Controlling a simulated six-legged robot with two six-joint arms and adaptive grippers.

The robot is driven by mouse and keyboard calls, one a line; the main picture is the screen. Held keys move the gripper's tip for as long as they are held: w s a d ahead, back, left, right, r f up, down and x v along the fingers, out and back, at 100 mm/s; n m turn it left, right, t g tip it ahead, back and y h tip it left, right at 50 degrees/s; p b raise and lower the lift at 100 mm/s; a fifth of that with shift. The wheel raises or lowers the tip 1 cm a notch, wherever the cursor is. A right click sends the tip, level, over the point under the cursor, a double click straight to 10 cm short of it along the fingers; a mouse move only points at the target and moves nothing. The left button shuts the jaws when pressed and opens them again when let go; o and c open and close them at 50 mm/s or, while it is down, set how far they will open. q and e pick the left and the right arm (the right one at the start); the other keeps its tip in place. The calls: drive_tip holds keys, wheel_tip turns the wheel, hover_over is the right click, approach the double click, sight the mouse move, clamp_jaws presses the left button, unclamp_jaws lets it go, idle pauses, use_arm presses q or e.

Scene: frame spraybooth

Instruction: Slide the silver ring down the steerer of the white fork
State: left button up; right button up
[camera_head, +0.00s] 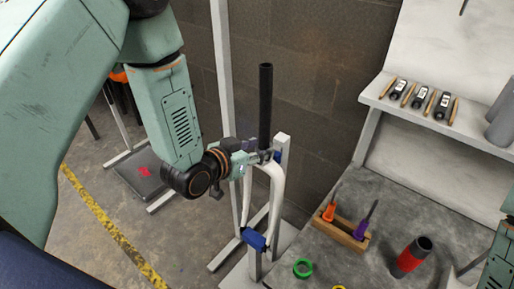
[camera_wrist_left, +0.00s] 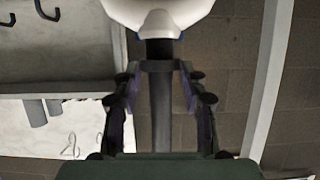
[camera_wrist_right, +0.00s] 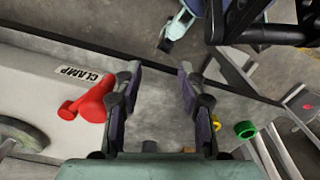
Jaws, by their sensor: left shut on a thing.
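The white fork (camera_head: 275,187) stands upright in a stand, with its black steerer (camera_head: 265,100) pointing up. The fork's white crown also shows at the top of the left wrist view (camera_wrist_left: 158,12). My left gripper (camera_head: 264,156) is at the lower end of the steerer, just above the crown. It is shut on the silver ring (camera_wrist_left: 158,66), which looks like a grey band around the steerer. A short dark stretch of steerer shows between ring and crown. In the head view the fingers mostly hide the ring. My right gripper (camera_wrist_right: 158,78) is open and empty.
The workbench (camera_head: 335,258) at right holds a wooden tool rack (camera_head: 342,232), a red and black cylinder (camera_head: 410,257) and a green ring (camera_head: 302,268). A white shelf (camera_head: 385,92) stands behind. Blue clamps (camera_head: 254,239) grip the fork's stand area. The right wrist view shows a red object (camera_wrist_right: 92,100).

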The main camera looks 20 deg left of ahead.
use_arm(q)
drive_tip(key=shift+f, duration=0.2)
idle(0.4)
drive_tip(key=o, duration=1)
drive_tip(key=shift+s, duration=0.1)
drive_tip(key=shift+v, duration=3.65)
drive_tip(key=shift+r, duration=0.1)
